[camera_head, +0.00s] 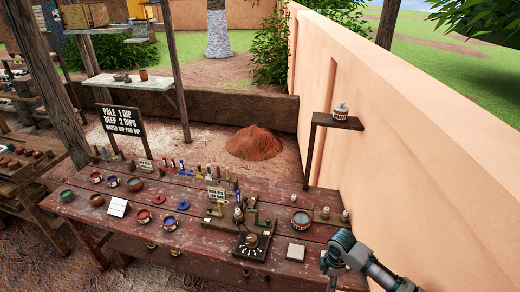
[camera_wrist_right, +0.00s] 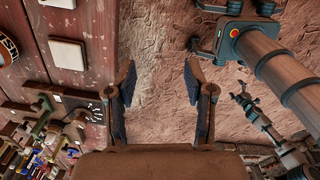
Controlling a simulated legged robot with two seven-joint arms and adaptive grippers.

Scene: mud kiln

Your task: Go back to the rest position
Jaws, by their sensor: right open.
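My right gripper (camera_wrist_right: 158,85) is open and empty in the right wrist view, with its two dark fingers apart over bare earthen ground. In the head view my right arm comes in at the lower right, and its gripper (camera_head: 331,272) hangs just past the right end of the red wooden table (camera_head: 180,237). The gripper touches nothing that I can see. My left gripper does not show in the head view.
A white square tile (camera_head: 296,251) and a dial box (camera_head: 252,242) stand near the right gripper. Bowls and bottles line the table. A wall (camera_head: 420,160) with a shelf (camera_head: 335,122) bounds the right side. A clay mound (camera_head: 255,143) lies behind.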

